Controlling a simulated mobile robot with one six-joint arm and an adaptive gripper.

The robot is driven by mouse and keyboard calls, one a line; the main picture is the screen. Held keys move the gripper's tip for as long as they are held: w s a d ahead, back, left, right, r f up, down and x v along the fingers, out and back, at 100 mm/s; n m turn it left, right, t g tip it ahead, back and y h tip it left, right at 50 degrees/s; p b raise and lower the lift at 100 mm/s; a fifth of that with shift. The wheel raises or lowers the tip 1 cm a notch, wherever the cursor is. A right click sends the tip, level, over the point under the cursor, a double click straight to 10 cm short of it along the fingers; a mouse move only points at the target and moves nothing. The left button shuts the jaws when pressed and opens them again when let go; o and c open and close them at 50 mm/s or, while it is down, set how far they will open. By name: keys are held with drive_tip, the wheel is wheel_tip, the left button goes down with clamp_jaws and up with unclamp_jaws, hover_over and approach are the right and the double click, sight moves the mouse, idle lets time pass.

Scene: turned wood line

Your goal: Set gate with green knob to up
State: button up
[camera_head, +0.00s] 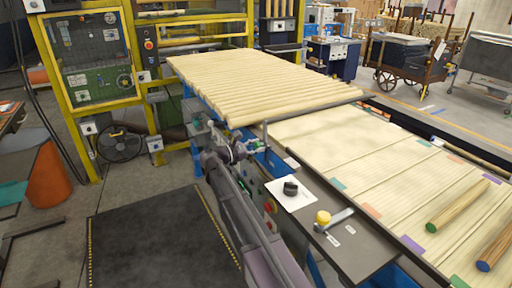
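A small green knob (256,142) shows at the near edge of the line, right beside my gripper. A thin grey post (266,134) stands upright just right of it; I cannot tell whether it is part of the green-knob gate. My gripper (240,150) is at the end of my arm, which reaches up from the bottom of the picture. It overlaps the area just left of the green knob, and I cannot tell whether it touches it. Its fingers are too small and dark to show whether they are open. The gate's own position is unclear.
A yellow knob (323,217) on a flat lever and a black knob (290,188) on a white plate sit nearer on the edge panel. Dowels lie side by side on the rack (190,97). Loose dowels (458,205) lie on the slatted bed. A dark mat (160,245) covers open floor.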

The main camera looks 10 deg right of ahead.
drive_tip(key=o, duration=0.4)
drive_tip(key=shift+r, duration=0.2)
drive_tip(key=shift+f, duration=0.1)
drive_tip(key=shift+a, duration=0.1)
drive_tip(key=shift+s+a, duration=0.1)
drive_tip(key=v, duration=1.1)
drive_tip(key=shift+s+a, duration=0.1)
drive_tip(key=shift+a, duration=0.15)
